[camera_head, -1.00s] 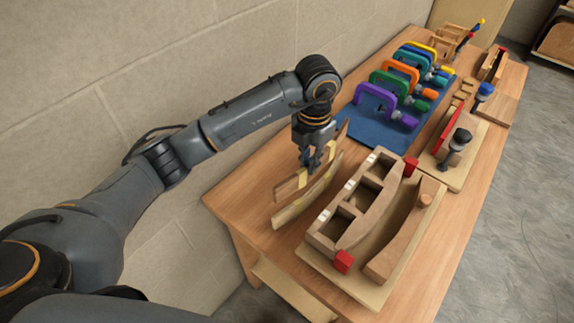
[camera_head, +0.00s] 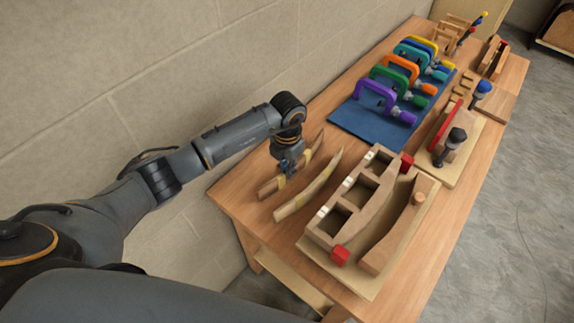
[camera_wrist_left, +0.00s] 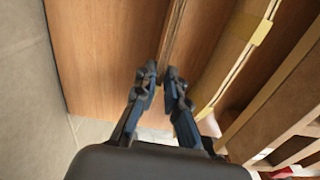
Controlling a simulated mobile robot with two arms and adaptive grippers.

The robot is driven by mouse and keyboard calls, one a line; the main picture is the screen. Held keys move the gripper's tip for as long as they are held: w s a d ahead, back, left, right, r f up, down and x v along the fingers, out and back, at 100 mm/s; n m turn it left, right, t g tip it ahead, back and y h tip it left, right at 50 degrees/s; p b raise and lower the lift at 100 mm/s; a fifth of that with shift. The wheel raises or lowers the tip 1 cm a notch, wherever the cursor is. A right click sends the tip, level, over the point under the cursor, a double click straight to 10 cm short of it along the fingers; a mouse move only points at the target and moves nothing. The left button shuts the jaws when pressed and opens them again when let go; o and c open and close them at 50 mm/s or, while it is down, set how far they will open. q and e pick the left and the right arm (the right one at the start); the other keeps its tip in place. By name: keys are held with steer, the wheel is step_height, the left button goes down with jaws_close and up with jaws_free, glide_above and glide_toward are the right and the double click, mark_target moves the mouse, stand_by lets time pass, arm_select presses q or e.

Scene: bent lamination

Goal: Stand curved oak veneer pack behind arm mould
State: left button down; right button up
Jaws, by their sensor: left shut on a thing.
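My left gripper (camera_head: 285,178) is shut on a curved brown strip pack (camera_head: 310,153) with yellow tape, on the wall side of the table. The pack stands on its long edge; whether it touches the table I cannot tell. In the left wrist view the pack (camera_wrist_left: 175,30) runs between my fingertips (camera_wrist_left: 163,78). A second, paler curved pack (camera_head: 318,184) with yellow tape stands on edge beside it, apart, between it and the mould. The arm mould (camera_head: 325,238), a wooden form with open compartments and a curved gap, lies on a pale board to the right. My right gripper is out of view.
A blue mat (camera_head: 350,123) holding several coloured clamps lies beyond the packs. A board with a red-faced fixture (camera_head: 465,140) stands at the right. The block wall (camera_head: 150,80) borders the table's left. Bare table shows at the packs' near end.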

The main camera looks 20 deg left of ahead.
arm_select(q)
steer(key=shift+f, duration=0.2)
steer(key=c, duration=1.4)
jaws_free()
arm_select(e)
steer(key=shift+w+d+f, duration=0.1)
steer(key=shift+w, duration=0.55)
arm_select(q)
steer(key=shift+r, duration=0.1)
steer(key=shift+r, duration=0.2)
step_height(320, 180, up, 12)
steer(key=b, duration=0.4)
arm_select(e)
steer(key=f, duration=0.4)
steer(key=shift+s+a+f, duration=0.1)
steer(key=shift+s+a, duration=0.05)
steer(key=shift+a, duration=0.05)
arm_select(q)
steer(key=shift+f, duration=0.1)
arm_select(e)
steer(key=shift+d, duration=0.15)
